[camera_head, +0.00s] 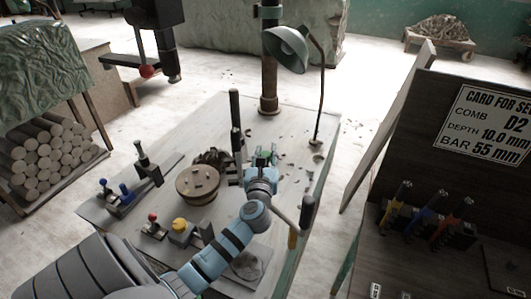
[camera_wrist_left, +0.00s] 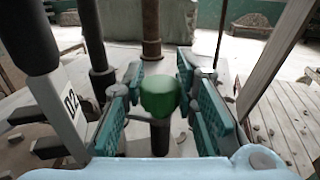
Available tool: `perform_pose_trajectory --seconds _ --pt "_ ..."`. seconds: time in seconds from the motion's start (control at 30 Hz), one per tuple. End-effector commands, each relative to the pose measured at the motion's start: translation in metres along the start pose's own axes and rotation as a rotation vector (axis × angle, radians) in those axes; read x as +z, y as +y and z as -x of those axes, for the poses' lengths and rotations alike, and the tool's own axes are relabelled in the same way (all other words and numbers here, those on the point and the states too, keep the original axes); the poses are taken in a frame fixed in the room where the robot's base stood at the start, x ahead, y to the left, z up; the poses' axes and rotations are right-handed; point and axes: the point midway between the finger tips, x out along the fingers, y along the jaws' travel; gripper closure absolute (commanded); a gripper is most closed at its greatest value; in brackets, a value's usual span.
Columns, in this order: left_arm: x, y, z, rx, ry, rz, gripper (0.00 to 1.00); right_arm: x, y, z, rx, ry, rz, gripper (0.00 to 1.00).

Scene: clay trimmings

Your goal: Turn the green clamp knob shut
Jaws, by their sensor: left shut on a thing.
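The green clamp knob (camera_wrist_left: 160,95) stands upright between the teal finger pads of my left gripper (camera_wrist_left: 163,100) in the left wrist view. The pads are closed in on it from both sides, and a dark post shows under it. In the head view my left gripper (camera_head: 262,163) reaches over the bench from below, at the right of a round wooden disc (camera_head: 198,186). There the knob is mostly hidden by the fingers, with only a little green showing. How far the knob is turned cannot be told. My right gripper is not in view.
A dark upright post (camera_head: 235,120) stands close to the left of my left gripper. A lamp (camera_head: 288,48) on a thin stand rises behind. Small levers with red (camera_head: 153,217) and yellow (camera_head: 179,225) knobs sit near the front. Scraps lie on the bench's right side.

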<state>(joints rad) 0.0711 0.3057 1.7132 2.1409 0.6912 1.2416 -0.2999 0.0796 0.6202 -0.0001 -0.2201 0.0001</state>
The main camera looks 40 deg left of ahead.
Motion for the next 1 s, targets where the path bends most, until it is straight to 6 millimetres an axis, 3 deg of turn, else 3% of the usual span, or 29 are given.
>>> perform_pose_trajectory --seconds 0.4,0.93,0.97,1.0 --pt "-0.002 -0.001 0.0 0.222 -0.001 0.001 1.0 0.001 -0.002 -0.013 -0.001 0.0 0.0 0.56" --pt "-0.001 0.0 0.0 0.261 0.0 0.0 1.0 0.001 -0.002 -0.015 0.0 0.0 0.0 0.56" --pt "-0.001 0.0 0.0 0.261 0.0 0.0 0.72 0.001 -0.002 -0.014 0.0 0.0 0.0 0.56" --pt "-0.001 0.0 0.0 0.261 0.0 0.0 0.66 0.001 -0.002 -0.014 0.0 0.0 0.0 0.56"
